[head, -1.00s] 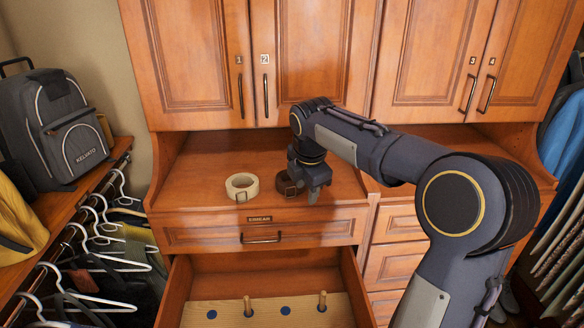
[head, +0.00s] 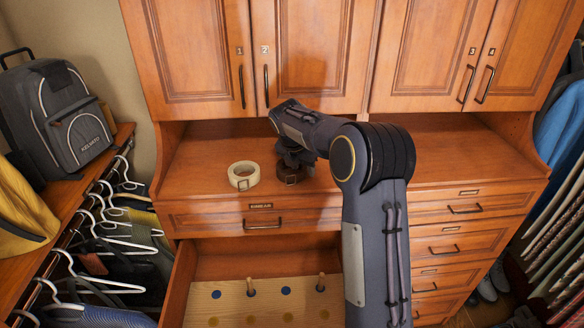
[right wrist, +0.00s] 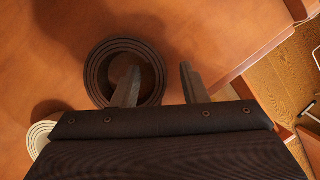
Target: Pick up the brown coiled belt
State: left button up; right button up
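The brown coiled belt (head: 290,177) sits on the wooden counter, to the right of the cream coiled belt (head: 243,177). In the head view my right gripper (head: 294,158) is right above the brown belt and hides part of it. In the right wrist view the brown belt (right wrist: 96,76) is a ring of wound layers. My right gripper (right wrist: 159,68) is open there, with one finger over the ring's hollow and the other beyond its right side. I cannot tell how deep the fingers reach. My left gripper is not in view.
An open drawer (head: 182,285) below the counter holds a pegboard (head: 265,303) with upright pegs and blue dots. Closed cabinet doors (head: 315,60) stand above the counter. A grey backpack (head: 70,120) and hangers are at left. The counter to the right is clear.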

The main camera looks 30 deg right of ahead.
grip_shut()
jog(key=shift+r, duration=0.1)
dwell(0.4)
